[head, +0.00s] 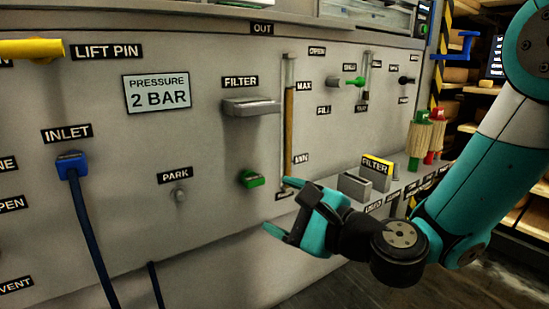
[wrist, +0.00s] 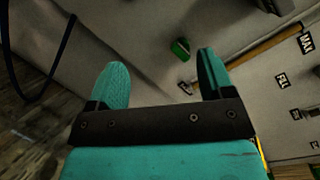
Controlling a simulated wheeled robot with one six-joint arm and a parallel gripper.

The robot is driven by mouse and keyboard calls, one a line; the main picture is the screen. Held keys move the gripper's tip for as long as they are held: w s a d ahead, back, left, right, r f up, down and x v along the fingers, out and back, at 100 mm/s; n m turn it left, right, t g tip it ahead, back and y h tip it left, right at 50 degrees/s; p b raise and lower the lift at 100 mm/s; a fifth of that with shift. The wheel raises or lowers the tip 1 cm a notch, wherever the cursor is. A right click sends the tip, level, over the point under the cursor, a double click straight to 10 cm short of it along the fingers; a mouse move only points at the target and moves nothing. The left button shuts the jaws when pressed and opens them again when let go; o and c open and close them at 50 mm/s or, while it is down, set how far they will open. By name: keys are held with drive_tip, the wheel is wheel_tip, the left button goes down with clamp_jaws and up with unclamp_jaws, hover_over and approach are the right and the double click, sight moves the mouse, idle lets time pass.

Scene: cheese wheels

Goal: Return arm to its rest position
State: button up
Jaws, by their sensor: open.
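My gripper (head: 277,206) is teal and black. It is in front of the grey panel (head: 215,150), low and right of the green knob (head: 252,179). In the wrist view my gripper (wrist: 158,80) shows its two fingers spread wide apart with nothing between them. The green knob also shows in the wrist view (wrist: 180,48), beyond the fingers and apart from them. My arm (head: 480,190) reaches in from the right, bent at the elbow.
A sight tube (head: 289,125) runs down the panel just behind my gripper. A filter handle (head: 250,106) juts out above the green knob. A ledge holds a filter block (head: 376,172) and green and red brushes (head: 419,140) near my arm. A blue hose (head: 90,235) hangs at left.

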drive_tip(key=s+a+r+n+g+p, duration=0.1)
drive_tip(key=s+r+n+g+p, duration=0.2)
drive_tip(key=s+r+n+g, duration=0.55)
drive_tip(key=s+d+r+n+g+h+p, duration=0.1)
drive_tip(key=s+d+n+g+h+p, duration=0.2)
drive_tip(key=s+d+n+h+p, duration=0.75)
drive_tip(key=d+r+n+p, duration=0.1)
drive_tip(key=r+n+p, duration=0.1)
drive_tip(key=r+p, duration=1.5)
drive_tip(key=s+d+r+n+y+p, duration=0.1)
drive_tip(key=d+r+p, duration=0.1)
drive_tip(key=r+p, duration=1.5)
wheel_tip(320, 180, up, 4)
drive_tip(key=shift+d+f+n, duration=0.2)
drive_tip(key=shift+d+n, duration=0.1)
drive_tip(key=shift+n, duration=0.1)
drive_tip(key=shift+s, duration=0.1)
